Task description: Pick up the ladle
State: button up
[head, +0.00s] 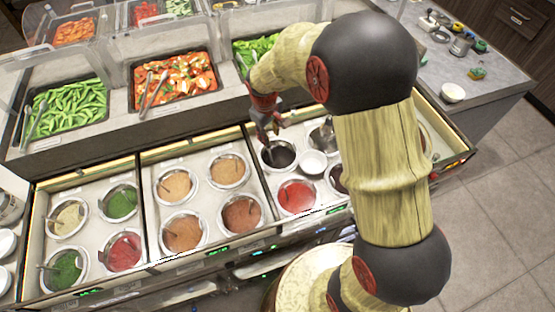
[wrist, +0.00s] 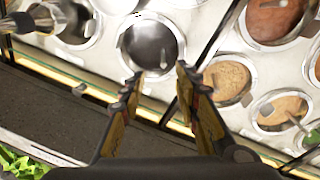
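The dark well (wrist: 150,45) lies just beyond the fingertips. A small pale, thin piece (wrist: 163,60) shows in that well; it may be a ladle handle, but I cannot tell for sure. A shiny metal utensil or vessel (wrist: 45,18) sits at the upper left of the wrist view. Thin handles stand in several other wells.
Wells of tan sauce (head: 174,184), green sauce (head: 120,203) and red sauce (head: 297,196) fill the counter. A white bowl (head: 313,162) sits right of the dark well. Food trays (head: 172,84) with tongs stand behind. Thin dividers separate the sections.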

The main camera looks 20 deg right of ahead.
aim_at(269, 152)
jog(key=shift+n+g, duration=0.4)
jog(key=f, duration=0.2)
jog(key=w+f, duration=0.1)
jog(key=f, duration=0.5)
jog(key=shift+w, duration=0.3)
jog(key=shift+w+d+f+b, duration=0.1)
jog(key=shift+w+f+b, duration=0.1)
jog(key=shift+f, duration=1.1)
jog(key=shift+w+f+b, duration=0.1)
jog(key=shift+w+f, duration=0.05)
jog(key=shift+f, duration=1.15)
jog(key=shift+c, duration=1.4)
grip_shut()
